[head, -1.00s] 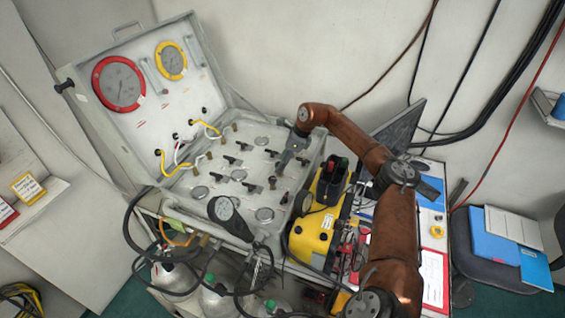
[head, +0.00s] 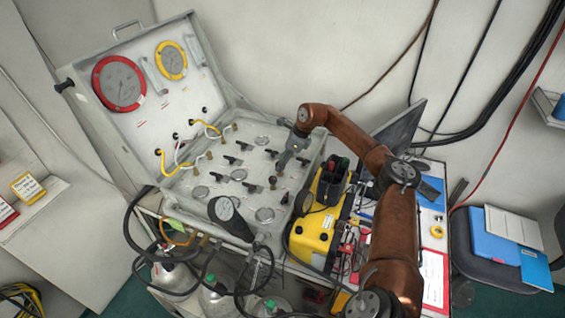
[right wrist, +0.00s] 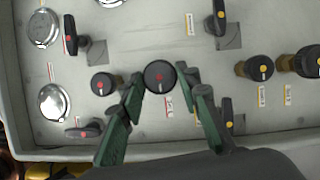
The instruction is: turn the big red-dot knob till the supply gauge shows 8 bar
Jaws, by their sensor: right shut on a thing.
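The big knob (right wrist: 160,77) is round and black with a red dot, and it shows in the right wrist view between my green fingertips. My right gripper (right wrist: 163,84) is shut on this knob, one finger at each side. In the head view, my right gripper (head: 281,164) reaches down to the right part of the panel (head: 205,196), and its fingertips are too small to make out. A red-rimmed gauge (head: 119,83) and a yellow-rimmed gauge (head: 171,60) are in the open lid. I cannot tell which gauge is the supply gauge, and no reading is legible. My left gripper is not in view.
A smaller red-dot knob (right wrist: 103,84) sits close left of my fingers, and a yellow-dot lever (right wrist: 226,112) close right. A yellow case (head: 312,234) is right of the panel.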

